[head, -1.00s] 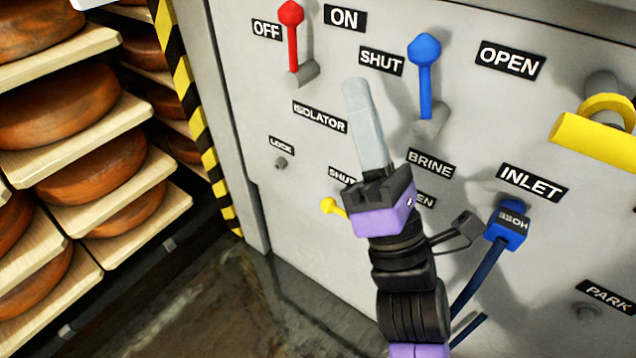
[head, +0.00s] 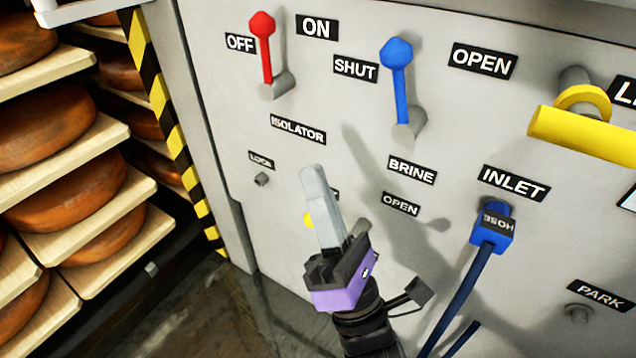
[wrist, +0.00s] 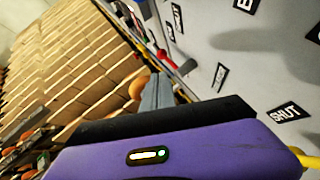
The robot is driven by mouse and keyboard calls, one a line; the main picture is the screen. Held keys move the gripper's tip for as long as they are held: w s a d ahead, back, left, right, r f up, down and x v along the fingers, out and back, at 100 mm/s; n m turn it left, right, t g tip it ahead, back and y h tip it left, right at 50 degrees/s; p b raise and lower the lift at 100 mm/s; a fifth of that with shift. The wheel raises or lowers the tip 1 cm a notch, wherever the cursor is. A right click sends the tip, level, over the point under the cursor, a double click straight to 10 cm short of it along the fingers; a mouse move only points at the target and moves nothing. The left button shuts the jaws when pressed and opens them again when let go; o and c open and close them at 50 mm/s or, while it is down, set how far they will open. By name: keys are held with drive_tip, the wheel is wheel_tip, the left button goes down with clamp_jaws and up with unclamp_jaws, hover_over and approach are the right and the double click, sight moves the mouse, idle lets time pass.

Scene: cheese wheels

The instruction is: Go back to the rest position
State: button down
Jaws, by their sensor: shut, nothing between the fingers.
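My gripper (head: 322,208) is in front of the lower middle of the grey panel (head: 480,130) in the head view, its fingers pointing up. The fingers are together with nothing between them. In the wrist view, the grey fingers (wrist: 156,92) show beyond the purple housing. The gripper hides most of a small yellow handle (head: 308,220) and the label beside it.
On the panel are a red lever (head: 265,48) by OFF, a blue lever (head: 399,80), a yellow handle (head: 580,133) and a blue hose plug (head: 492,228) at INLET. Cheese wheels (head: 40,125) on wooden shelves stand left, past a striped post (head: 165,110).

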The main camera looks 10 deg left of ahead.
drive_tip(key=s+d+f+m+h, duration=0.4)
drive_tip(key=d+f+m+h, duration=0.25)
drive_tip(key=m, duration=0.65)
drive_tip(key=s+d+f+m+h, duration=0.5)
drive_tip(key=d+m, duration=0.3)
drive_tip(key=m, duration=0.5)
drive_tip(key=s+d+f+m+g+h+p, duration=0.1)
drive_tip(key=s+d+f+m+g+h, duration=0.3)
drive_tip(key=s, duration=0.6)
drive_tip(key=s+d+f+m+g+h+p, duration=0.1)
drive_tip(key=s+d+f+m+g+h, duration=0.15)
drive_tip(key=s+d+f+m, duration=0.4)
wheel_tip(320, 180, up, 39)
drive_tip(key=s+n+y+p, duration=0.1)
drive_tip(key=s+p, duration=0.1)
drive_tip(key=p, duration=3.5)
drive_tip(key=shift+s+r+n+p, duration=0.2)
drive_tip(key=shift+s+n+p, duration=0.05)
drive_tip(key=shift+n+p, duration=0.1)
